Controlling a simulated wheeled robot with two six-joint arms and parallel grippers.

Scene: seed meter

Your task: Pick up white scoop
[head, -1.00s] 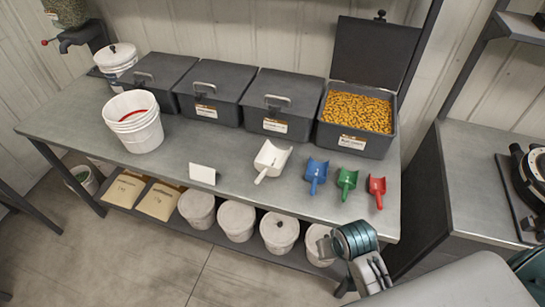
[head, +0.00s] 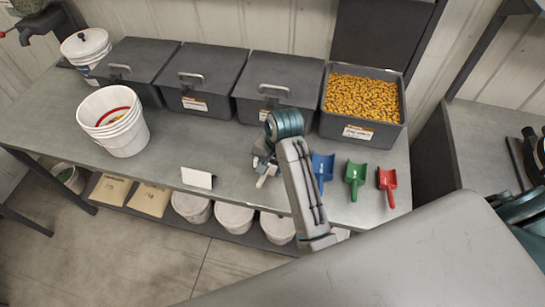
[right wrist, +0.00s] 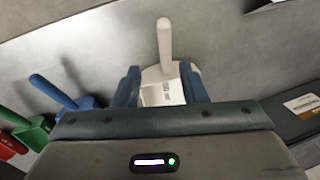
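The white scoop (head: 265,180) lies on the grey table, largely hidden in the head view by my right gripper (head: 262,160) and arm. Its handle points toward the table's front edge. In the right wrist view the white scoop (right wrist: 163,92) shows between the two blue fingers of my right gripper (right wrist: 162,82), its handle reaching beyond them. The fingers are apart, one on each side of the scoop. I cannot tell whether they touch it. My left gripper is not in view.
Blue (head: 322,169), green (head: 355,177) and red (head: 387,183) scoops lie to the right. Lidded grey bins (head: 205,95) and an open bin of yellow seed (head: 362,130) line the back.

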